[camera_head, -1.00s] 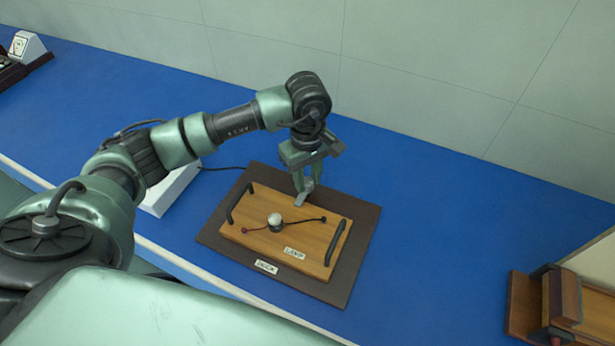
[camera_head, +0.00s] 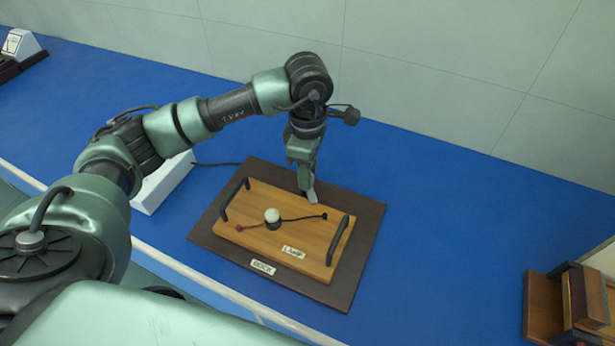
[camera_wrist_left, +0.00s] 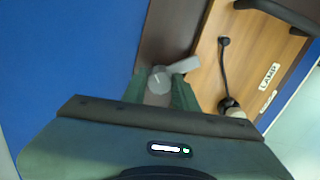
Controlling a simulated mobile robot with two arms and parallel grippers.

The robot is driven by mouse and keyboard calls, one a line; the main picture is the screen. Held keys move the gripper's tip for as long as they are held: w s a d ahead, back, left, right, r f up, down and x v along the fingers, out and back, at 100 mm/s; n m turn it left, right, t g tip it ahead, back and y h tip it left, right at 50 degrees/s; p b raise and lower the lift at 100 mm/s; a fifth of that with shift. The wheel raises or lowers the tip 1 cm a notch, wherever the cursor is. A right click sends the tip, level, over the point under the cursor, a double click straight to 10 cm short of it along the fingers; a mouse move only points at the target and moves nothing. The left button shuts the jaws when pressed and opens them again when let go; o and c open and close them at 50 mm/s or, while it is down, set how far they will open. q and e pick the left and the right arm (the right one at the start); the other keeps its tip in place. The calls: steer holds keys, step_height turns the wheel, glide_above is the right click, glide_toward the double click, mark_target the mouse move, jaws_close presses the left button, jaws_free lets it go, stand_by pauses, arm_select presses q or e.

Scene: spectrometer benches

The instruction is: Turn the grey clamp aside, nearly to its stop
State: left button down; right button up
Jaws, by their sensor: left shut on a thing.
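The grey clamp (camera_head: 313,197) sits at the back edge of the wooden lamp board (camera_head: 235,238). My left gripper (camera_head: 306,186) comes down on it from above and is shut on it. In the left wrist view, the clamp's light grey arm (camera_wrist_left: 185,65) sticks out from between the green fingers (camera_wrist_left: 160,90) towards the board's edge. The board lies on the dark dock plate (camera_head: 345,290) and carries a white-topped lamp (camera_head: 272,216) with two leads. My right gripper is out of view.
The board has two dark handles, one at the left (camera_head: 235,198) and one at the right (camera_head: 338,240). A white box (camera_head: 163,183) stands left of the dock, partly behind my arm. A wooden device (camera_head: 570,300) stands far right. The blue bench (camera_head: 440,215) between is clear.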

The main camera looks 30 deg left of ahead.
arm_select(q)
steer(key=n+b, duration=0.2)
steer(key=n, duration=0.2)
steer(key=shift+w+n, duration=0.1)
steer(key=shift+n, duration=0.2)
steer(key=n+b, duration=0.1)
steer(key=n, duration=0.3)
steer(key=shift+r+n, duration=0.1)
steer(key=shift+n, duration=0.2)
steer(key=c, duration=1.1)
jaws_free()
steer(key=shift+b, duration=0.3)
step_height(320, 180, up, 8)
steer(key=shift+f, duration=0.1)
